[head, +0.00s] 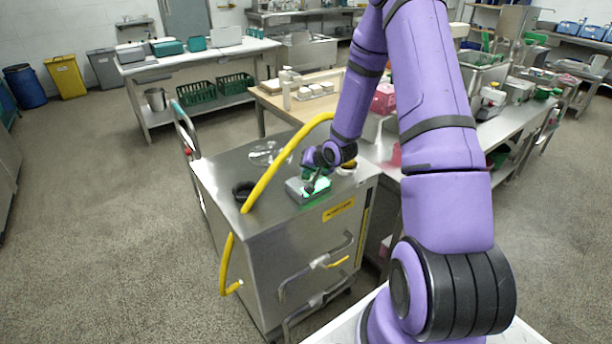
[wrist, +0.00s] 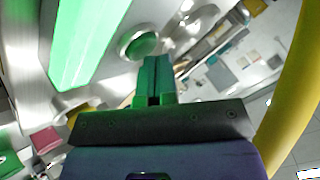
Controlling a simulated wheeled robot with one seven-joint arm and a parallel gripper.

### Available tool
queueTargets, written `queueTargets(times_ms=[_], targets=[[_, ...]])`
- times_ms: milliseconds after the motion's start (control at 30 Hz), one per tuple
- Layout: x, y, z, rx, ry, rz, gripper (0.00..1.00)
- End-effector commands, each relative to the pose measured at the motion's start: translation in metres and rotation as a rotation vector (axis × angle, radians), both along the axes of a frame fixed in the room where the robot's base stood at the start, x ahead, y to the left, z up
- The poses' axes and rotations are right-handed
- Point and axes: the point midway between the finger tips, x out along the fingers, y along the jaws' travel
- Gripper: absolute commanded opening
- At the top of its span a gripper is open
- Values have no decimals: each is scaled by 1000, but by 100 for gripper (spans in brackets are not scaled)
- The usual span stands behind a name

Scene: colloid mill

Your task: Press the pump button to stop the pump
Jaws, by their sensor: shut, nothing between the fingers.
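The round green pump button (wrist: 141,45) in a silver ring shows just beyond and slightly left of my fingertips in the wrist view. Beside it is a long, bright green lit panel (wrist: 88,38). My gripper (wrist: 156,62) is shut and empty, its fingers tinted green, pointing toward the button's edge. I cannot tell whether the tips touch it. In the head view my gripper (head: 312,187) is low over a small grey control box (head: 297,193) with a green glow, on top of the steel cabinet (head: 235,170). The button is hidden there by my gripper.
A yellow hose (head: 268,180) arches over the cabinet top close left of my gripper; it also borders the wrist view's right side (wrist: 294,90). A black ring (head: 243,190) and clear items lie on the cabinet. A wooden-topped bench (head: 275,100) stands behind. Floor at left is clear.

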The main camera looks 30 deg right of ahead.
Motion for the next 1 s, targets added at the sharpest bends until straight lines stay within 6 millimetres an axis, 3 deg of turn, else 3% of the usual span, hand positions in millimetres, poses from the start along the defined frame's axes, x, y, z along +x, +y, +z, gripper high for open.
queueTargets(times_ms=[167, 733, 1000], targets=[[0, -1, 5, -1, -3, -1, 0], [1, -1, 54, -1, -4, -2, 0], [0, 0, 61, -1, -2, 0, 0]])
